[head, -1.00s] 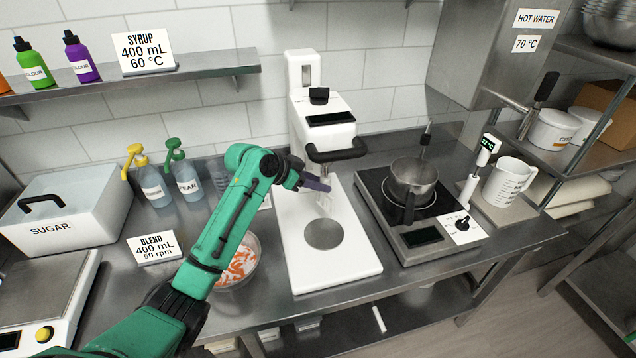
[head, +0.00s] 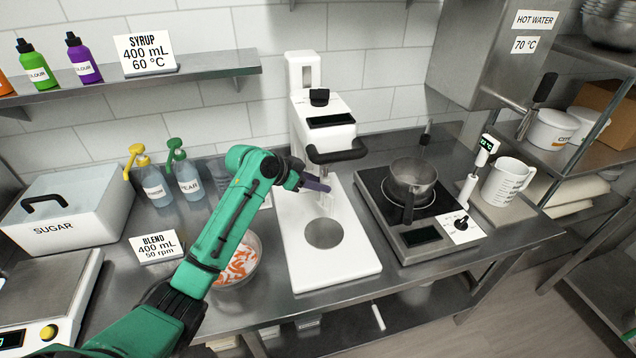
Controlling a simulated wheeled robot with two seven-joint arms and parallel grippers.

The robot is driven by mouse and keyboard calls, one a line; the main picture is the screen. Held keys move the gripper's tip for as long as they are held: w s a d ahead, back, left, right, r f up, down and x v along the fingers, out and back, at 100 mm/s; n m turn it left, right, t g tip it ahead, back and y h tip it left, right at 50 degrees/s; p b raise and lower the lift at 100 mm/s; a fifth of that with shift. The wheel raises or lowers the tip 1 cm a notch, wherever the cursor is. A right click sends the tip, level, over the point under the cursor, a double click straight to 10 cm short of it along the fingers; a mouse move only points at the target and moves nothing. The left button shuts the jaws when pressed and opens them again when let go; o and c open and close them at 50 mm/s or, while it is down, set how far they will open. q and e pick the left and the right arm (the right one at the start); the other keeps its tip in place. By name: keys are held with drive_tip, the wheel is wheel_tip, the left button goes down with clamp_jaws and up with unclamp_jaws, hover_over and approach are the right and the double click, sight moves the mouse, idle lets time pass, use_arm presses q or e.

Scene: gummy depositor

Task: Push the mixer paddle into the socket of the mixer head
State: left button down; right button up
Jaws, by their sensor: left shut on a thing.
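The white mixer stands at the middle of the counter, its mixer head (head: 326,134) overhanging a white base (head: 344,268) with a round grey disc. My left gripper (head: 318,185) is under the mixer head, shut on the mixer paddle (head: 328,199). The paddle is a pale piece, partly hidden by the gripper, and hangs below the head over the base. The socket on the underside of the head is hidden, so I cannot tell whether the paddle touches it. My right gripper is not in view.
A bowl of orange and white pieces (head: 238,262) stands left of the base, beside my left arm. A hob with a steel pot (head: 412,180) is close on the right. Pump bottles (head: 188,180) and a sugar bin (head: 66,212) are at the left.

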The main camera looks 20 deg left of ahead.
use_arm(q)
drive_tip(key=shift+r, duration=0.1)
drive_tip(key=shift+r, duration=0.55)
drive_tip(key=shift+w, duration=0.1)
drive_tip(key=shift+f, duration=0.35)
drive_tip(key=shift+r, duration=0.1)
idle(0.9)
drive_tip(key=shift+r, duration=0.35)
drive_tip(key=shift+f, duration=0.15)
drive_tip(key=shift+f, duration=0.25)
drive_tip(key=shift+f, duration=0.1)
idle(0.7)
